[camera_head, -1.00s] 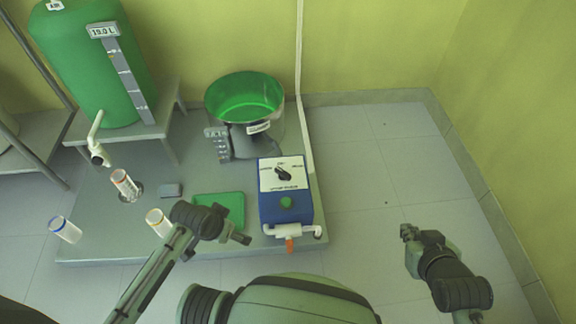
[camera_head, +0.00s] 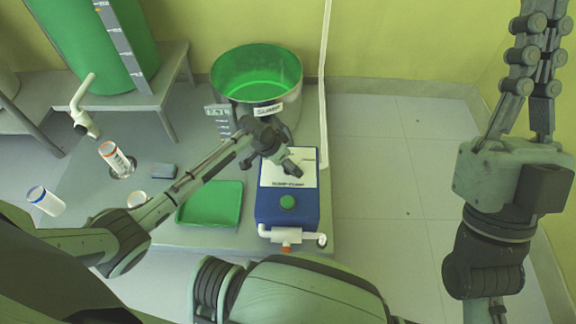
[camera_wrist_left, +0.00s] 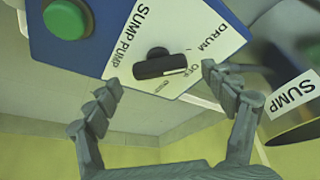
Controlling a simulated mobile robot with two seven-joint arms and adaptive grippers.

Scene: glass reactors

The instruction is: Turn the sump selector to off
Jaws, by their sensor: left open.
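The sump selector is a black bar knob (camera_wrist_left: 160,66) on the white panel (camera_head: 274,178) of the blue pump box (camera_head: 267,208). A white line marks the knob's right part in the left wrist view, near small print and below the word DRUM; I cannot tell the exact setting. My left gripper (camera_head: 290,168) is over the panel and hides the knob in the head view. In the left wrist view the left gripper (camera_wrist_left: 160,80) is open, one finger on each side of the knob, apart from it. My right gripper (camera_head: 530,70) is raised at the right, its tips cut off.
The steel sump drum (camera_head: 285,100) stands just behind the box. A green button (camera_head: 288,202) is on the box, with a white tap (camera_head: 283,234) in front. The floor (camera_head: 385,170) right of the box is clear.

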